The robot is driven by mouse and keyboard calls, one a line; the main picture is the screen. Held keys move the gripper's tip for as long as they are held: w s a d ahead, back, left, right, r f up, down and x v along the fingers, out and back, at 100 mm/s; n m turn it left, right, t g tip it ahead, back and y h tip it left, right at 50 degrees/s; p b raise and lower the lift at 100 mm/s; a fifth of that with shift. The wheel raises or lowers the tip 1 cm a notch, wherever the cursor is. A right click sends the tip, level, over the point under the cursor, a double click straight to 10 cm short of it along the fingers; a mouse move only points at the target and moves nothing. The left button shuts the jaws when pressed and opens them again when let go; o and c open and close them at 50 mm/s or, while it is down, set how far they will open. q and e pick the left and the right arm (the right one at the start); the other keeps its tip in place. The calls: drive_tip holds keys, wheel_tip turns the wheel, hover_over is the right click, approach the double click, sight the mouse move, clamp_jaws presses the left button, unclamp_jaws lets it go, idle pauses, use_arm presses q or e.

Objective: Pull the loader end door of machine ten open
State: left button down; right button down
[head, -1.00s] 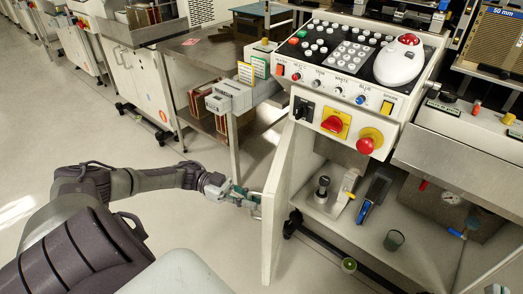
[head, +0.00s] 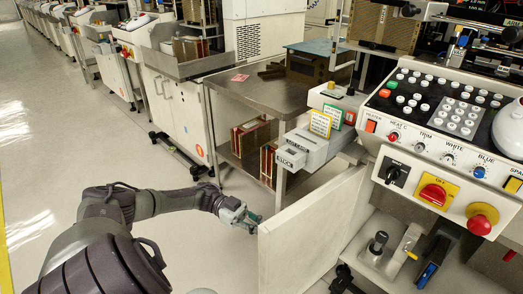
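A white cabinet door (head: 312,228) stands swung open below the machine's control panel. Its inner face is visible, and its free edge points toward me and to the left. My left gripper (head: 247,220) is at the outer side of the door, by the upper part of the free edge. Its fingers are small and partly dark, so I cannot tell whether they are shut on the door or only beside it. Any handle on the outer face is hidden. My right gripper is out of view.
The control panel (head: 450,125) has a red knob and red button protruding above the opening. Inside the cabinet are a metal fitting (head: 377,245) and a blue-handled tool (head: 428,272). A steel table (head: 262,98) stands behind the door. The floor at left is clear.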

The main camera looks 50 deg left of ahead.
use_arm(q)
drive_tip(key=shift+a+f, duration=0.1)
drive_tip(key=shift+a, duration=0.15)
drive_tip(key=c, duration=1.2)
unclamp_jaws()
drive_tip(key=shift+a, duration=0.1)
drive_tip(key=v, duration=0.7)
drive_tip(key=shift+a, duration=0.2)
drive_tip(key=shift+s, duration=0.15)
